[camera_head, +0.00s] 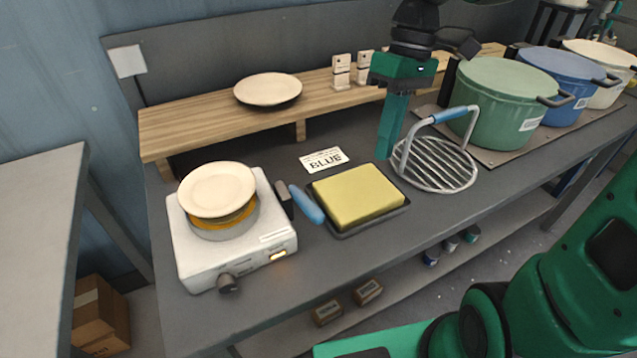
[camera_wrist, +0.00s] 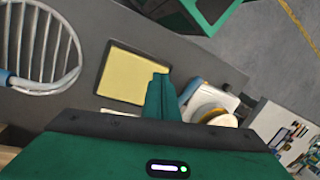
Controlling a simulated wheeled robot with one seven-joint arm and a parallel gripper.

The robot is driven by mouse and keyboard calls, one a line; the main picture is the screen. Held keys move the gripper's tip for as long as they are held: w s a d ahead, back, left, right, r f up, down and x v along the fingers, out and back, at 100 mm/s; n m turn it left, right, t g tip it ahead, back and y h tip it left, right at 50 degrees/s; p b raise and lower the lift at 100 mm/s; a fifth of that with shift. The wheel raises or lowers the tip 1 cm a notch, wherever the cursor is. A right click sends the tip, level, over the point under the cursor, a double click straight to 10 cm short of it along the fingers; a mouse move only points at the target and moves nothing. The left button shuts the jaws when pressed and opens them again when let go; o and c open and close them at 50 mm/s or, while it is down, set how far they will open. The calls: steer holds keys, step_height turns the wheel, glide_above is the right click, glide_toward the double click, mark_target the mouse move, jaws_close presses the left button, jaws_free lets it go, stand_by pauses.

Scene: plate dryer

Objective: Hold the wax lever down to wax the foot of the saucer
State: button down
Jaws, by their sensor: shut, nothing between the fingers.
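A cream saucer (camera_head: 217,189) rests on an amber wax pan (camera_head: 238,224) on top of a white waxing machine (camera_head: 193,258) at the left of the bench. The machine has a blue-handled lever (camera_head: 306,204) at its right side, beside a yellow sponge. In the wrist view the saucer (camera_wrist: 212,116) and the blue lever handle (camera_wrist: 190,91) show partly behind my fingers. My gripper (camera_head: 386,155) is shut and empty. It points down above the bench, behind the sponge and left of the round wire rack, apart from the lever.
A yellow sponge (camera_head: 352,194) lies in a dark tray right of the lever. A wire rack (camera_head: 436,163) with a blue handle stands near my gripper. Green (camera_head: 505,100) and blue (camera_head: 556,84) pots stand at right. A wooden shelf (camera_head: 200,127) behind holds another plate (camera_head: 268,88). A card (camera_head: 323,159) reads "BLUE".

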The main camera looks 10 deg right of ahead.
steer(key=w+a+r+n+g, duration=0.2)
steer(key=a+r+n, duration=0.3)
steer(key=a+n, duration=0.6)
steer(key=w+n, duration=0.1)
steer(key=n, duration=0.2)
steer(key=shift+w+a+r+h, duration=0.2)
steer(key=shift+a+r+h, duration=0.1)
steer(key=shift+h, duration=0.1)
steer(key=shift+f, duration=0.1)
glide_toward(315, 205)
steer(key=x, duration=0.6)
steer(key=shift+s+a+f, duration=0.1)
steer(key=shift+s+f, duration=0.05)
steer(key=shift+s, duration=0.05)
